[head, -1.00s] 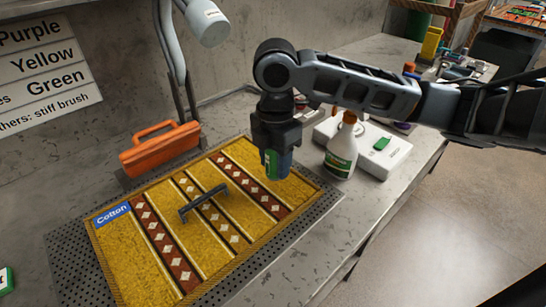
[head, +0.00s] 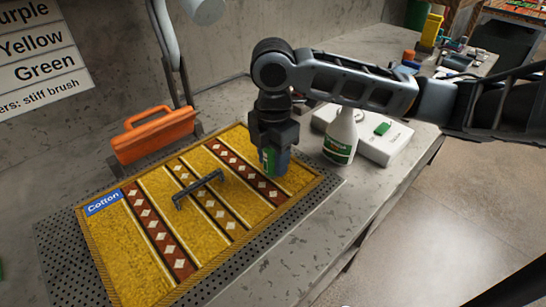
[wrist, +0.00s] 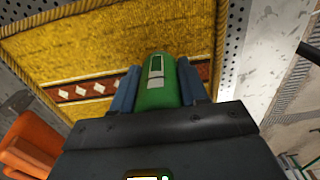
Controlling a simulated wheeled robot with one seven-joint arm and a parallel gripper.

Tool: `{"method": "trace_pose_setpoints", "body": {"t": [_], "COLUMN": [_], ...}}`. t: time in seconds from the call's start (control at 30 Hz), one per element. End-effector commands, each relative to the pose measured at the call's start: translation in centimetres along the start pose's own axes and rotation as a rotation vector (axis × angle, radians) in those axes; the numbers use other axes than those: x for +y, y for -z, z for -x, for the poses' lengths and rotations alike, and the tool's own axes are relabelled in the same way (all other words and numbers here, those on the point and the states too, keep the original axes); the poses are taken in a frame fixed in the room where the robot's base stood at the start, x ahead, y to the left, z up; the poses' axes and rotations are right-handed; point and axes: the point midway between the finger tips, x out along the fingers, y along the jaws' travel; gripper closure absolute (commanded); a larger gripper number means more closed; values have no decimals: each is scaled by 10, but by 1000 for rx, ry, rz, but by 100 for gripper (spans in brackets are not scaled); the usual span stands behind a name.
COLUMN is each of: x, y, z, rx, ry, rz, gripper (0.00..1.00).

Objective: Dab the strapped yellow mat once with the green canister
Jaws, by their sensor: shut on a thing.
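The yellow mat (head: 128,245) lies on a perforated board, with brown diamond-patterned bands and a blue label reading "Cotton". A dark strap or handle-like bar (head: 199,189) sits across its middle. My gripper (head: 272,160) is shut on the green canister (wrist: 160,83), which is held upright between blue fingers. In the head view the canister (head: 268,161) is over the far right part of the mat, close to the surface. I cannot tell whether its lower end touches the mat. The wrist view also shows the mat (wrist: 110,50) beyond the canister.
An orange clamp or handle (head: 152,138) stands along the mat's back edge. A white spray bottle (head: 341,137) and a white box with a green button (head: 382,129) stand right of my gripper. A wall sign (head: 35,50) names colours. The perforated board (head: 60,262) borders the mat.

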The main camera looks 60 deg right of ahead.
Motion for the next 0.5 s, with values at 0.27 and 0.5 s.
{"method": "trace_pose_setpoints", "body": {"t": [0.27,0.5], "x": [0,0], "y": [0,0], "z": [-3,-6], "rx": [0,0], "ry": [0,0], "rz": [0,0], "gripper": [83,83]}}
